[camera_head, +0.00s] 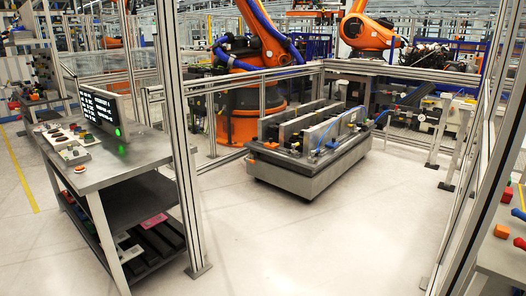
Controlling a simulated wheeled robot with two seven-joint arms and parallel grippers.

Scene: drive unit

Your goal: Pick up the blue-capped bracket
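I cannot single out the blue-capped bracket for certain. Neither of my grippers is in view.
A grey workbench (125,160) with a screen (100,112) and small parts stands at the left. A wheeled cart with grey fixtures (310,172) stands in the middle, before orange robot arms (270,50). Metal posts (178,130) frame the cell. The pale floor (310,245) in front is clear.

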